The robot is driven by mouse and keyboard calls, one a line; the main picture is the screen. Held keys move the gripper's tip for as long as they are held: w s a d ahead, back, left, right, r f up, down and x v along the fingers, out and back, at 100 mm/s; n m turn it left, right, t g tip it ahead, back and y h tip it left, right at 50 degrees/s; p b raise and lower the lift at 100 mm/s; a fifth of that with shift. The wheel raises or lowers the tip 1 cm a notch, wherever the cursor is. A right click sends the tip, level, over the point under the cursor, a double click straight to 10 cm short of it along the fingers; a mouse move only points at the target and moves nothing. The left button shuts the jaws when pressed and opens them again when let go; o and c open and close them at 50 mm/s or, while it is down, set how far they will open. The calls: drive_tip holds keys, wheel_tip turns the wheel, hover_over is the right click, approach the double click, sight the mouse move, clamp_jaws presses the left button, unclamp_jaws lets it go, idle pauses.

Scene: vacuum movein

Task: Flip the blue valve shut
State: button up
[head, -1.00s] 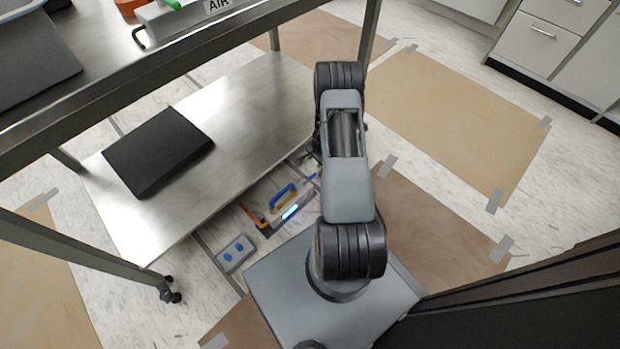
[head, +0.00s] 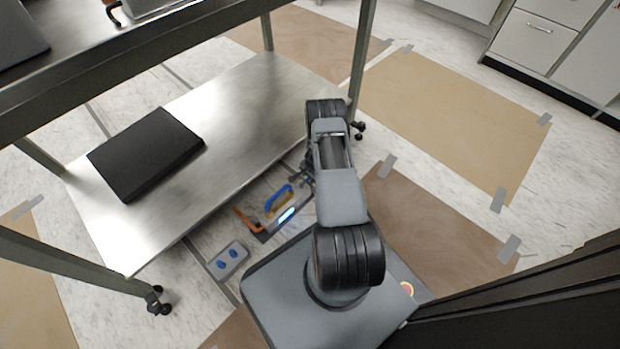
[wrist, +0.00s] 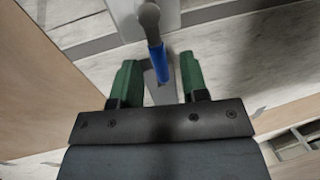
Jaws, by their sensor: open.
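In the wrist view, the blue valve lever (wrist: 158,64) hangs from a round grey fitting (wrist: 149,18) on a pale metal plate (wrist: 172,14). It points down the picture, toward my gripper. My gripper (wrist: 159,70) is open, with one green finger on each side of the lever. The lever's lower end appears between the fingertips, a little apart from both. I cannot tell whether it lies at the fingers' depth or just beyond them. In the head view, my arm hides the gripper, and I cannot make out the valve lever there.
A steel table's lower shelf (head: 225,120) bears a flat black case (head: 146,153). A table leg (head: 362,50) stands beside my arm. Near my base are a blue handle (head: 279,200), an orange part (head: 248,220) and a grey box with two blue knobs (head: 228,261). Brown sheets (head: 450,120) are taped on the floor.

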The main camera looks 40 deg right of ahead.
drive_tip(key=shift+f, duration=0.2)
drive_tip(key=shift+c, duration=0.4)
clamp_jaws()
